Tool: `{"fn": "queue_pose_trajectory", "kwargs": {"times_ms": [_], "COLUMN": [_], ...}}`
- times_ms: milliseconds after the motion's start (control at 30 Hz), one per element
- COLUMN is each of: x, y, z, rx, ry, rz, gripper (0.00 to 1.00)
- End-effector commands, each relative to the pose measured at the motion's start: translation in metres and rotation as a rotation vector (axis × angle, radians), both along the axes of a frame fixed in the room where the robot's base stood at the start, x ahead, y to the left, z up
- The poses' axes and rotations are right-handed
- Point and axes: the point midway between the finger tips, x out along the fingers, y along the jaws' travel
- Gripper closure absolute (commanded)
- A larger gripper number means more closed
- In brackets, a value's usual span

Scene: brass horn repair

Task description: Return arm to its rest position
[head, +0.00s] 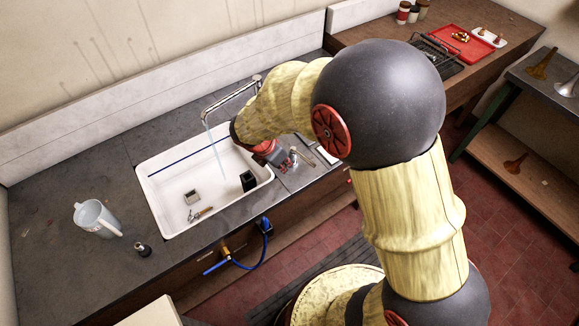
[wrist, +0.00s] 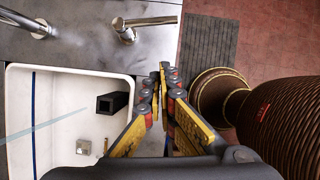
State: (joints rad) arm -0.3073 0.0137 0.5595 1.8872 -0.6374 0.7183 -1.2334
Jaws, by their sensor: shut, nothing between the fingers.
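My gripper (wrist: 165,72) is shut and empty in the wrist view, its yellow-and-grey fingers drawn together near the right front edge of the white sink (wrist: 18,88). In the head view my gripper (head: 290,163) hangs low beside the sink's right end, partly hidden by my wrist. My arm reaches out from the lower right, bent over the counter and floor.
A spout (head: 230,97) runs water into the sink. The sink (head: 165,222) holds a black hollow block (head: 247,181) and small parts. A tap handle (head: 297,155) stands near my gripper. A pitcher (head: 96,218) is on the left counter; a red tray (head: 467,42) lies farther back.

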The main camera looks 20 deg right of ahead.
Motion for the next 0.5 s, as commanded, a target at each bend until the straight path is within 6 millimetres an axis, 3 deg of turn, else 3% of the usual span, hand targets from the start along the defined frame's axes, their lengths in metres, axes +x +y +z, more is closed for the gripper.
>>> {"fn": "queue_pose_trajectory", "kwargs": {"times_ms": [200,500], "x": [-0.004,-0.004], "y": [0.007,0.007], "z": [0.017,0.019], "rx": [0.0,0.001], "ry": [0.001,-0.003], "rz": [0.0,-0.012], "gripper": [1.0,1.0]}}
